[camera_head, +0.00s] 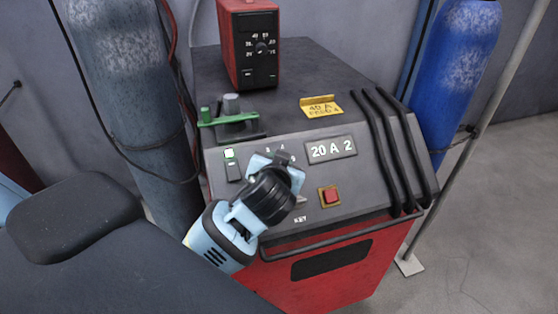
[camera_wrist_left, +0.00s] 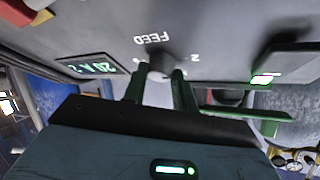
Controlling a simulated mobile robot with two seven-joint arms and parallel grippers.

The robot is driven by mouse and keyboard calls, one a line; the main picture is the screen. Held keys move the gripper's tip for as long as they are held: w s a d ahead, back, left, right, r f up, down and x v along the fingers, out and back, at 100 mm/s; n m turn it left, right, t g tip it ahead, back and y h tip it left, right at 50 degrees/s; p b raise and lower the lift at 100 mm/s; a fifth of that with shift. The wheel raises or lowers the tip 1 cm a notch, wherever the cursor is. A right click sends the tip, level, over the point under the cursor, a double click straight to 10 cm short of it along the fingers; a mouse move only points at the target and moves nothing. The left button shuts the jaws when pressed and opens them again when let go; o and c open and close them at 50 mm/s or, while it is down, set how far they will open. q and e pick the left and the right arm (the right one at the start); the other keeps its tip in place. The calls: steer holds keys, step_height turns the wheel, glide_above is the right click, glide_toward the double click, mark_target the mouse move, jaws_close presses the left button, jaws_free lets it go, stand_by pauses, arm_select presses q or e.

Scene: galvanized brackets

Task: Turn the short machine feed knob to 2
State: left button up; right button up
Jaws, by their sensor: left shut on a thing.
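A red and grey machine (camera_head: 345,262) has a sloping grey panel with a display (camera_head: 331,149) reading "20 A 2". My left gripper (camera_head: 280,160) reaches over this panel from the lower left, covering most of the feed knob in the head view. In the left wrist view the dark feed knob (camera_wrist_left: 158,62) sits between the fingers of my left gripper (camera_wrist_left: 160,78), which is shut on it. The upside-down word FEED is beside the knob, and a "2" mark shows to its right. The knob's pointer direction is hidden. My right gripper is not in view.
A small red box (camera_head: 238,50) with its own dial stands on the machine. Gas cylinders (camera_head: 128,75) (camera_head: 455,62) flank the machine.

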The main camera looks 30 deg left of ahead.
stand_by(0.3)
arm_select(q)
steer(key=o, duration=1)
steer(key=shift+c, duration=0.2)
steer(key=v, duration=0.7)
steer(key=shift+s+d, duration=0.2)
steer(key=shift+s, duration=0.15)
steer(key=shift+r, duration=0.1)
